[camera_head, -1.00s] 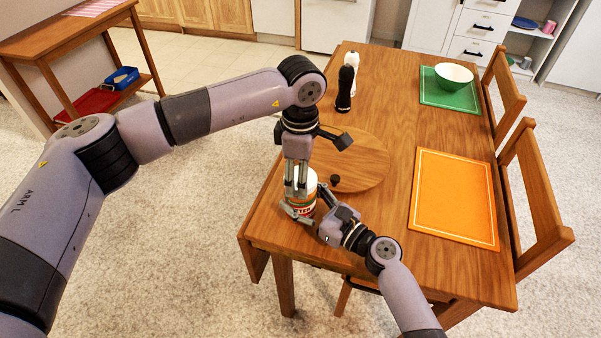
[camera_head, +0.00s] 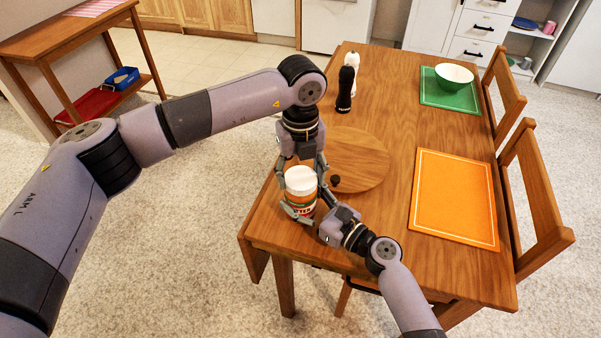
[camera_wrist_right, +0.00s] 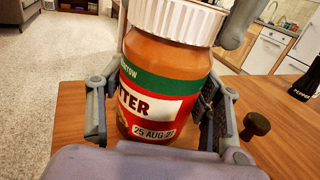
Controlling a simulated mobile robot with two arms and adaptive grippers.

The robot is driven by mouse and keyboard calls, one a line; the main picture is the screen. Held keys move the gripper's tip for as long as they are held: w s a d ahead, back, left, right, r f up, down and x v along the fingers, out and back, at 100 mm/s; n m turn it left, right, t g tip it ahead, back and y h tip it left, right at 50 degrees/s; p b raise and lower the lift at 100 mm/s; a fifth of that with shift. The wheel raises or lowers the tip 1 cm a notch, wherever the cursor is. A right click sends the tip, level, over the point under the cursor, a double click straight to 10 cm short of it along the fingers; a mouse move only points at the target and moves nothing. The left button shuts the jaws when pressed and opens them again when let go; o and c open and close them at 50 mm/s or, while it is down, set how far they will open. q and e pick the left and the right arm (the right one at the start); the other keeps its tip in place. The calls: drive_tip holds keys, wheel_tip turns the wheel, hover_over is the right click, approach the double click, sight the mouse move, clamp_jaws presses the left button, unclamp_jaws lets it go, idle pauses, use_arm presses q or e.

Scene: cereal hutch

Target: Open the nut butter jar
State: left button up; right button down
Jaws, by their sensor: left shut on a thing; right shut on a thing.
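The nut butter jar (camera_head: 301,208) stands upright at the table's near left corner. It has a white ribbed lid (camera_head: 300,180), an orange-brown body and a red, white and green label, also in the right wrist view (camera_wrist_right: 155,95). The lid sits on the jar. My left gripper (camera_head: 301,177) comes from above, its fingers shut on opposite sides of the lid. Its fingertips also show beside the lid at the top of the right wrist view. My right gripper (camera_wrist_right: 158,115) is shut around the jar body from the near right side, below the lid.
A round wooden board (camera_head: 362,160) with a small dark knob (camera_head: 335,179) lies just right of the jar. Black and white mills (camera_head: 345,88) stand farther back.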

sight(301, 177)
use_arm(q)
drive_tip(key=n, duration=0.6)
drive_tip(key=shift+r, duration=0.25)
idle(0.3)
drive_tip(key=shift+r, duration=0.9)
drive_tip(key=shift+r, duration=2)
use_arm(e)
drive_tip(key=shift+c, duration=2)
unclamp_jaws()
